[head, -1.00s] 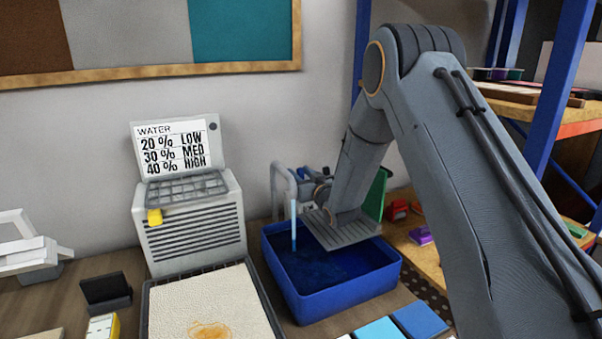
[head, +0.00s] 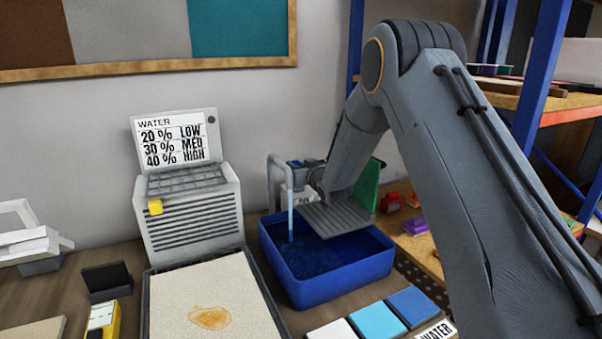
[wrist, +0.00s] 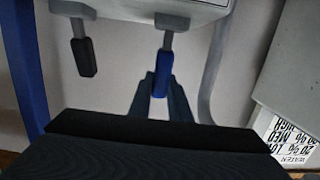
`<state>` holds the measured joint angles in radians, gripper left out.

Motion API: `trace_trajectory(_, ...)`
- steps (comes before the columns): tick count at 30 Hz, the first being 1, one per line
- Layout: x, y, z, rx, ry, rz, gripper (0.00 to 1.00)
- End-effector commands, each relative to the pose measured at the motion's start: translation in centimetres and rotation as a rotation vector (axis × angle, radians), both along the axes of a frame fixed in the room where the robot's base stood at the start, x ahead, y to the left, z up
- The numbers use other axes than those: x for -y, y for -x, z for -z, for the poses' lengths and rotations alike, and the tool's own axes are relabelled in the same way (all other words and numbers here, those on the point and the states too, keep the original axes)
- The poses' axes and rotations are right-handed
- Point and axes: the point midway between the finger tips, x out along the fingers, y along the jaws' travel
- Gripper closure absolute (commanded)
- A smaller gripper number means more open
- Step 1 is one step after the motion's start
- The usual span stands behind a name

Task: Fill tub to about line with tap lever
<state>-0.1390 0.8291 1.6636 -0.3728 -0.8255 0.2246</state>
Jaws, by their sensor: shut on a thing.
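The blue tub (head: 345,279) stands on the bench under a grey tap spout (head: 279,160). A thin blue stream of water (head: 291,222) runs from the spout into the tub. Dark blue water (head: 312,262) lies inside; I cannot make out a fill line. In the wrist view, my gripper (wrist: 163,100) is shut on the blue tap lever (wrist: 163,72). A black lever (wrist: 84,57) hangs to its left, apart from the fingers. In the head view, my wrist hides the lever and the fingers and covers part of the tub's back.
A grey unit (head: 190,213) left of the tub carries a WATER card (head: 175,141) reading 20% LOW, 30% MED, 40% HIGH. A tray with a stained cream rug piece (head: 215,300) lies in front. Coloured blocks (head: 368,320) sit before the tub, and shelving (head: 545,105) stands right.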

Motion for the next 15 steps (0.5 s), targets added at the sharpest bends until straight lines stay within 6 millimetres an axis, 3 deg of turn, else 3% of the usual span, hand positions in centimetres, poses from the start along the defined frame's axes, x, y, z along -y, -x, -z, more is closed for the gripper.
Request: trace_trajectory(15,0.94,-1.20,0.17,-0.099,0.044,0.014,1.00)
